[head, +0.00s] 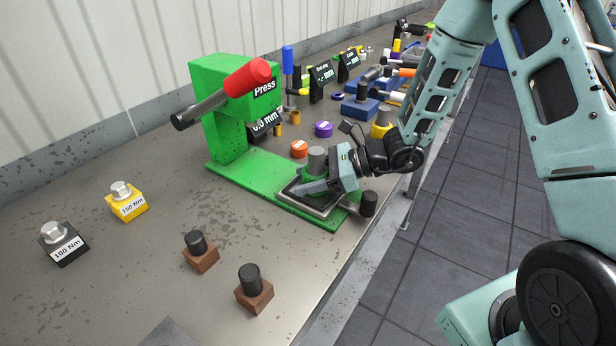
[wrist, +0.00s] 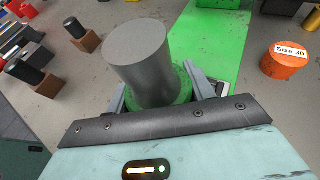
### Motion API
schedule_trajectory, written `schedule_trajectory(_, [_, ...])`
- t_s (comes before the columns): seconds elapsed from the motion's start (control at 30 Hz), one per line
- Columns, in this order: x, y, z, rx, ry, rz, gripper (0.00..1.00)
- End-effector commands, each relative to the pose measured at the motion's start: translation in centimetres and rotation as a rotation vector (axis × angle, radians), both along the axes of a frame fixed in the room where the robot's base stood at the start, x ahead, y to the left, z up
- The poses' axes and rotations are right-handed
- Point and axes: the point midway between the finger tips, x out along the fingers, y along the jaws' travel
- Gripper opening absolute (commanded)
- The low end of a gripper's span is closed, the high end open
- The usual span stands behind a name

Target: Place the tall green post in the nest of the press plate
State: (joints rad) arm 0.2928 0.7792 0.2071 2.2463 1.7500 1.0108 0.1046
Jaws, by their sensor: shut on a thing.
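The tall green post shows as a grey cylinder (head: 317,160) with a green lower part. In the wrist view the grey cylinder (wrist: 145,62) stands up between the fingers, with a green ring at its foot. My gripper (head: 314,184) is shut on the post's lower part, low over the press plate. The green press plate (head: 240,175) extends forward from the press (head: 225,130). The nest (head: 290,198), a metal-rimmed square, is on the plate's front part under my gripper. My fingers hide the post's foot, so I cannot tell if it touches the nest.
Two brown blocks with black knobs (head: 200,252) (head: 254,288) stand in front. Weighted blocks (head: 126,201) are at left.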

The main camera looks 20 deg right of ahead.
Motion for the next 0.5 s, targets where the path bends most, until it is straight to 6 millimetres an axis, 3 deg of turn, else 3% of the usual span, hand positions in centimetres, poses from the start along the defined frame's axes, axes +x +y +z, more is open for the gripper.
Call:
schedule_trajectory(0.3, [0.01,0.03,-0.71,0.001,-0.001,0.0,0.13])
schedule_trajectory(0.33, [-0.02,0.0,-0.79,-0.002,0.001,0.0,0.56])
schedule_trajectory(0.4, [-0.07,0.0,-0.75,-0.004,0.002,0.001,0.75])
schedule_trajectory(0.5, [-0.17,0.02,-0.87,-0.005,0.005,0.003,0.75])
